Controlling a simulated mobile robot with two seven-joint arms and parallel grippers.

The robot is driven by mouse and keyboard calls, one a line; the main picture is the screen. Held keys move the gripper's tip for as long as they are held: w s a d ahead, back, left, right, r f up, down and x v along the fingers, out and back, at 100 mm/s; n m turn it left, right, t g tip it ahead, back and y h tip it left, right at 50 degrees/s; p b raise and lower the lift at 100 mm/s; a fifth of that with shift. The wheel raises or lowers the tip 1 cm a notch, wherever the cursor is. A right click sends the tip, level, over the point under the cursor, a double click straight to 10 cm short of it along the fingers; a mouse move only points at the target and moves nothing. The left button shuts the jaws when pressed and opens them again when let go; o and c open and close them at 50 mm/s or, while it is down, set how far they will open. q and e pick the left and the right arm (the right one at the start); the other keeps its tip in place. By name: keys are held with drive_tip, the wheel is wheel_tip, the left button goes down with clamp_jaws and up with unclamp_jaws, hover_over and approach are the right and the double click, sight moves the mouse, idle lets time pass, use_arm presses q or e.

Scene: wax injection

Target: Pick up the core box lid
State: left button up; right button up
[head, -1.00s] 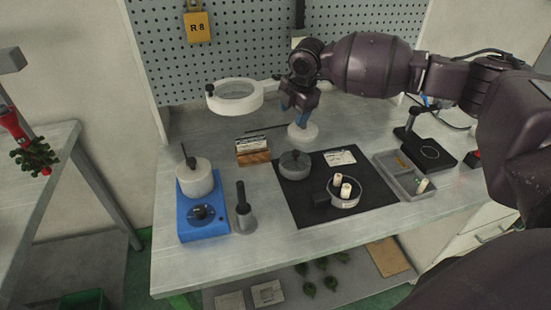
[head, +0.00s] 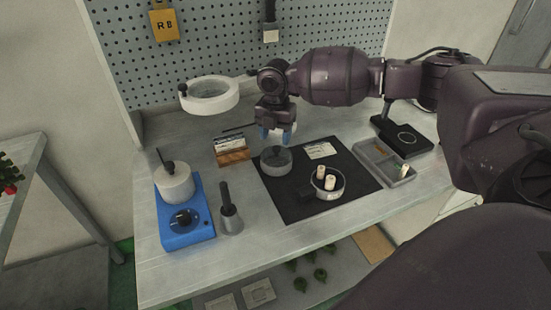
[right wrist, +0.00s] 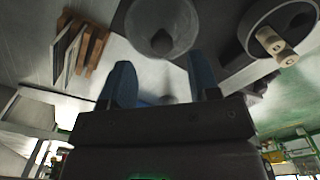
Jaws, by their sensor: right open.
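A round grey lidded piece with a dark knob (head: 276,162), which looks like the core box lid, lies on the black mat (head: 300,208). It also shows in the right wrist view (right wrist: 150,42), ahead of the fingers. My right gripper (head: 276,137) is open and empty, just above and behind the knob in the head view. In the right wrist view its two blue fingers (right wrist: 162,78) stand apart, not around the knob. An open round grey box (head: 336,194) with two pale cylinders stands to the right on the mat. My left gripper is not in view.
A blue unit (head: 186,233) with a white pot (head: 174,184) stands at left, beside a grey holder with a black-handled tool (head: 231,218). A wooden card holder (head: 233,157) is close left of the gripper. A grey tray (head: 372,149) lies right. A ring magnifier (head: 209,97) overhangs behind.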

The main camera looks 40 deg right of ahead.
sight(277, 147)
wheel_tip(277, 147, down, 5)
drive_tip(key=shift+f+b, duration=0.1)
drive_tip(key=shift+b, duration=0.3)
drive_tip(key=shift+s, duration=0.1)
drive_tip(key=shift+d, duration=0.1)
drive_tip(key=c, duration=1)
